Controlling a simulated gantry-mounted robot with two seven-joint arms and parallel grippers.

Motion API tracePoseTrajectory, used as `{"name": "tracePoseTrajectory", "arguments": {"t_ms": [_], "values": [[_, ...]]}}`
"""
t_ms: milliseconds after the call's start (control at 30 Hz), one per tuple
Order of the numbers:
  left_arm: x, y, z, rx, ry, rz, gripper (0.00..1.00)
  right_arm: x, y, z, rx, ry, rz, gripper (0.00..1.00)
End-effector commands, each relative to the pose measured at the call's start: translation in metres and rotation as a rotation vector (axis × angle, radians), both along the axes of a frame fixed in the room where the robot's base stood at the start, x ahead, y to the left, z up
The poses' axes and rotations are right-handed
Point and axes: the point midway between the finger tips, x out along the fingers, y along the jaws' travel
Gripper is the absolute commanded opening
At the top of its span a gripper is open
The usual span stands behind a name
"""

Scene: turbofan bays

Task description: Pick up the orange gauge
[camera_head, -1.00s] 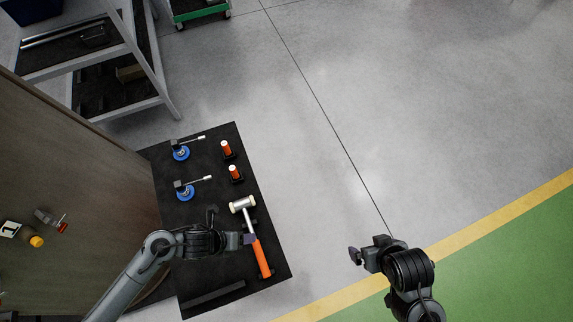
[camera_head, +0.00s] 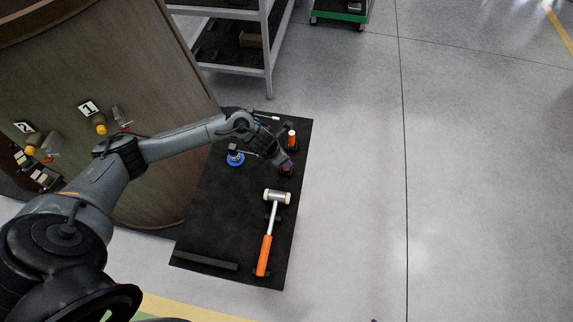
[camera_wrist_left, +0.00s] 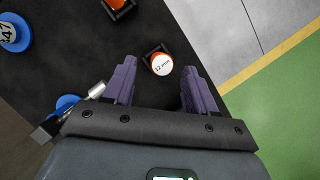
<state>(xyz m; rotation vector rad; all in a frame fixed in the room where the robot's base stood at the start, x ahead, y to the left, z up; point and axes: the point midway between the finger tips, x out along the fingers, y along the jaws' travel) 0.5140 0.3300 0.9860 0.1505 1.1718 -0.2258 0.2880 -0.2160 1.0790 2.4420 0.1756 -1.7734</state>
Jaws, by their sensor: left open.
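One orange gauge (camera_head: 292,138) with a white top stands at the far end of the black mat (camera_head: 225,220). A second orange gauge (camera_head: 286,171) stands nearer, mostly covered by my left gripper (camera_head: 284,163). In the left wrist view, an orange gauge with a white cap marked "12 mm" (camera_wrist_left: 162,64) stands in a black holder. It appears between the open, empty purple fingers of my left gripper (camera_wrist_left: 157,68), towards their tips. I cannot tell whether either finger touches it. Another orange gauge (camera_wrist_left: 116,3) is cut off at the top edge. My right gripper is not recognisable in view.
An orange-handled hammer (camera_head: 270,230) lies near the orange gauges. A blue-based tool (camera_head: 236,158) stands left of them; blue bases (camera_wrist_left: 13,32) also show in the left wrist view. A curved brown panel (camera_head: 140,90) borders the mat. Open floor lies right.

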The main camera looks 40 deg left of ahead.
Motion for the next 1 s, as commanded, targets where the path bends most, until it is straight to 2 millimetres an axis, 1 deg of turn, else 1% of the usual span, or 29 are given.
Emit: {"name": "tracePoseTrajectory", "arguments": {"t_ms": [167, 400, 567, 700, 867, 900, 967, 1000], "values": [[0.003, -0.001, -0.007, 0.000, 0.000, 0.001, 0.57, 0.000, -0.002, 0.001, -0.009, 0.000, 0.004, 1.00], [0.013, -0.006, -0.032, -0.001, 0.002, 0.002, 0.57, 0.000, -0.004, 0.007, -0.013, 0.001, 0.006, 1.00], [0.020, -0.007, -0.047, -0.001, 0.000, 0.003, 0.57, -0.001, -0.004, 0.006, -0.013, 0.001, 0.006, 1.00], [0.021, -0.006, -0.051, 0.001, -0.001, 0.000, 0.57, -0.001, -0.003, 0.006, -0.010, 0.000, 0.004, 1.00], [0.021, -0.006, -0.051, 0.001, -0.001, 0.000, 0.57, -0.001, -0.002, 0.006, -0.006, 0.001, 0.001, 1.00], [0.021, -0.006, -0.051, 0.001, -0.001, 0.000, 0.55, -0.001, -0.002, 0.006, -0.005, 0.001, 0.001, 1.00], [0.021, -0.007, -0.051, 0.001, -0.001, 0.000, 0.46, -0.001, -0.001, 0.006, -0.003, 0.001, 0.000, 1.00], [0.021, -0.007, -0.051, 0.001, -0.001, 0.000, 0.40, -0.001, -0.001, 0.006, -0.002, 0.002, -0.001, 1.00]]}}
